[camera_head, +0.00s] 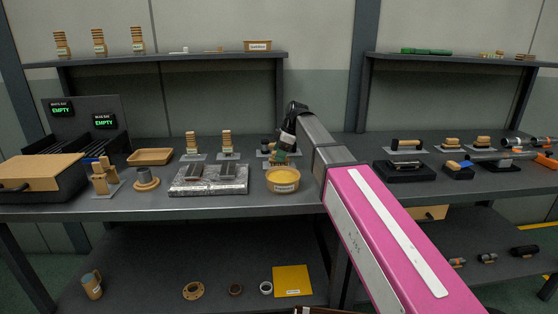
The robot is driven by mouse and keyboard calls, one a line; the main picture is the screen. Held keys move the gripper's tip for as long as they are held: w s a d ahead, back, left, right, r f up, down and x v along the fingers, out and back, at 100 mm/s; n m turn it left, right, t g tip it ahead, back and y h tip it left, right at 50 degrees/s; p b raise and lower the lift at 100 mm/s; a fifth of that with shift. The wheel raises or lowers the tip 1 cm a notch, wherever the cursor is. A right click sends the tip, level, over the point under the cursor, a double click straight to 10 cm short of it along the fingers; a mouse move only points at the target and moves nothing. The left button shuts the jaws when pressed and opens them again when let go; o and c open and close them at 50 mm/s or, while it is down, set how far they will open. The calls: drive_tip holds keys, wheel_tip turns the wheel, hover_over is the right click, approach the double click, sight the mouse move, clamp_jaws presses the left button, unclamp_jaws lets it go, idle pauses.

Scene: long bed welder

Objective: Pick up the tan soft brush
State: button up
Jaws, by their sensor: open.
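My gripper (279,156) is at the end of my pink and grey arm, low over the middle of the bench. It is small and partly hidden by the wrist. A small green and tan thing shows at its tips; I cannot tell whether it touches it. I cannot say for certain which thing is the tan soft brush. Small tan-topped pieces that could be brushes sit on grey plates on the right part of the bench, one nearer (452,142) and one farther right (483,141). My gripper is well to the left of them.
A yellow round bowl (283,185) stands just in front of my gripper. A foil-like block (209,187), a tan tray (150,157) and stacked tan pieces (227,144) are to the left. Upper shelves (170,57) run behind. My arm covers part of the bench.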

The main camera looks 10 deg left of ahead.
drive_tip(key=shift+x, duration=1.1)
drive_tip(key=c, duration=1)
drive_tip(key=shift+c, duration=0.2)
drive_tip(key=shift+r, duration=0.85)
wheel_tip(320, 180, up, 3)
drive_tip(key=shift+f, duration=0.25)
drive_tip(key=s+a+r, duration=0.5)
drive_tip(key=s+r, duration=0.2)
drive_tip(key=s, duration=0.3)
drive_tip(key=shift+a, duration=0.4)
drive_tip(key=shift+s+f, duration=0.1)
